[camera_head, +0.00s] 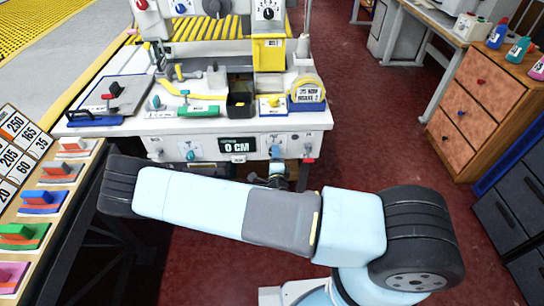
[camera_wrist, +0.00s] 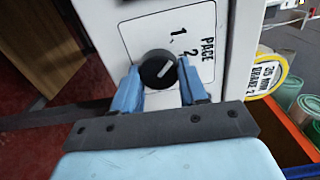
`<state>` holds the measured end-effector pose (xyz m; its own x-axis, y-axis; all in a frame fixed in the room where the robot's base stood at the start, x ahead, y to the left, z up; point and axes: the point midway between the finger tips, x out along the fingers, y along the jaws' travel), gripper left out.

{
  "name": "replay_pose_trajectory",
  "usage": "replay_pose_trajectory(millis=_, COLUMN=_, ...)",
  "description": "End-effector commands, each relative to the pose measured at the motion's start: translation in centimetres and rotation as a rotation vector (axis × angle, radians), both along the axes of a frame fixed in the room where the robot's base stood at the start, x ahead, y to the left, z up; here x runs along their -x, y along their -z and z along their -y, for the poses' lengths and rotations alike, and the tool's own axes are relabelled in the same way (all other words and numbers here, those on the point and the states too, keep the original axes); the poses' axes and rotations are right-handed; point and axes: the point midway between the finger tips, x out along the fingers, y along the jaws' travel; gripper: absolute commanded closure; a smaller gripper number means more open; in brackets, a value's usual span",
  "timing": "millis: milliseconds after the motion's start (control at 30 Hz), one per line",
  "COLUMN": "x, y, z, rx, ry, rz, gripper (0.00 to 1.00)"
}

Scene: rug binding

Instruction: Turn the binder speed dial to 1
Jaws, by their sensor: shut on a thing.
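A round black dial (camera_wrist: 158,70) with a white pointer line sits on a white panel (camera_wrist: 215,22) in the wrist view. The panel reads PACE, with the numbers 1 and 2, turned sideways in this view. The pointer slants to the upper right, toward the numbers; I cannot tell exactly which mark it meets. My gripper (camera_wrist: 158,88) has one blue finger on each side of the dial and is shut on it. In the head view my gripper (camera_head: 277,172) is at the front of the white machine table; the dial is not clear there.
A yellow tape roll (camera_head: 307,90) and a dark bin (camera_head: 240,100) stand on top. A wooden drawer cabinet (camera_head: 480,100) is at right; red floor lies between.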

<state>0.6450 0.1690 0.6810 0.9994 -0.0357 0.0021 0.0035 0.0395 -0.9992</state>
Motion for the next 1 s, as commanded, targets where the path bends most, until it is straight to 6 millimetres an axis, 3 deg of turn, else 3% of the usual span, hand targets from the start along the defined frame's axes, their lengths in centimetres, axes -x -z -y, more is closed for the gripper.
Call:
replay_pose_trajectory(millis=667, x=0.15, y=0.42, z=-0.39, rx=0.054, ry=-0.008, rz=-0.012, gripper=0.88)
replay_pose_trajectory(millis=700, x=0.15, y=0.42, z=-0.38, rx=0.054, ry=-0.008, rz=-0.012, gripper=0.54)
replay_pose_trajectory(millis=933, x=0.09, y=0.23, z=-0.21, rx=0.054, ry=-0.004, rz=-0.008, gripper=0.32)
replay_pose_trajectory(millis=1000, x=0.07, y=0.19, z=-0.18, rx=0.054, ry=-0.003, rz=-0.007, gripper=0.32)
